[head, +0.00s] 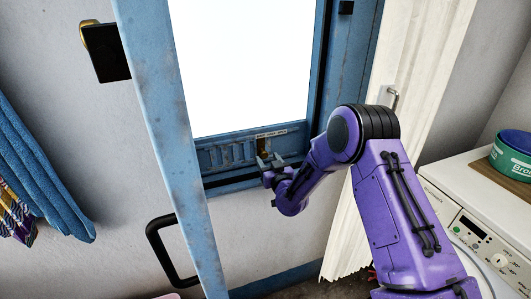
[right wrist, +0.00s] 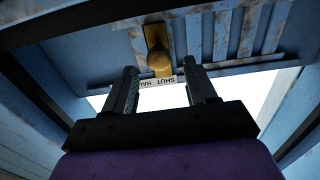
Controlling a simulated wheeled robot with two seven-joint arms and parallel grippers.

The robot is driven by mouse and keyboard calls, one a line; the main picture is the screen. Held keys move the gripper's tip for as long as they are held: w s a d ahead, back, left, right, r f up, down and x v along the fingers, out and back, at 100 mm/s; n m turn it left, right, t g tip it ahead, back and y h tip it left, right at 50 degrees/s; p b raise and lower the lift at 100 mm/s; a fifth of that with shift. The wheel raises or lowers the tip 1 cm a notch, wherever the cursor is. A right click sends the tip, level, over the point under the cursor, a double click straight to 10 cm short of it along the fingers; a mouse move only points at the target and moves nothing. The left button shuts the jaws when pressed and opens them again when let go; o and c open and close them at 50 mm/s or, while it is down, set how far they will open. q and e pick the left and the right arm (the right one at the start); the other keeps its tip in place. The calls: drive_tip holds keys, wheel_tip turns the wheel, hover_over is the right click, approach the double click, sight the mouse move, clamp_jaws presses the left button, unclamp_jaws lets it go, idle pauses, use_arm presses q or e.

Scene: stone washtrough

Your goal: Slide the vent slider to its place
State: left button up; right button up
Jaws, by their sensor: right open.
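The vent slider (head: 264,146) is a small brass-coloured knob on the slatted blue vent panel (head: 222,155) below the bright window pane. In the right wrist view the slider (right wrist: 157,50) hangs just beyond my fingertips. In the head view the knob is near the label's left end. My right gripper (head: 268,167) is open just below the knob. In the wrist view its fingers (right wrist: 161,72) point at the knob, one on each side, not closed on it. My left gripper is not in view.
The blue door frame (head: 165,90) runs down left of the vent, with a black handle (head: 165,250). A blue towel (head: 40,170) hangs at far left. A pale slatted panel (head: 410,60) and a white washing machine (head: 455,185) stand on the right.

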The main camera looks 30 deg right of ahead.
sight(265, 155)
drive_tip(key=x, duration=0.4)
drive_tip(key=shift+d+p, duration=0.2)
drive_tip(key=shift+p, duration=0.1)
drive_tip(key=shift+w+f, duration=0.1)
drive_tip(key=shift+w, duration=0.2)
drive_tip(key=shift+c, duration=0.3)
clamp_jaws()
drive_tip(key=d, duration=0.3)
drive_tip(key=shift+s+d+b, duration=0.15)
drive_tip(key=shift+s+b, duration=0.2)
drive_tip(key=shift+s, duration=0.05)
drive_tip(key=shift+s+d, duration=0.1)
drive_tip(key=shift+d, duration=0.25)
drive_tip(key=shift+o, duration=0.3)
unclamp_jaws()
drive_tip(key=shift+a, duration=0.1)
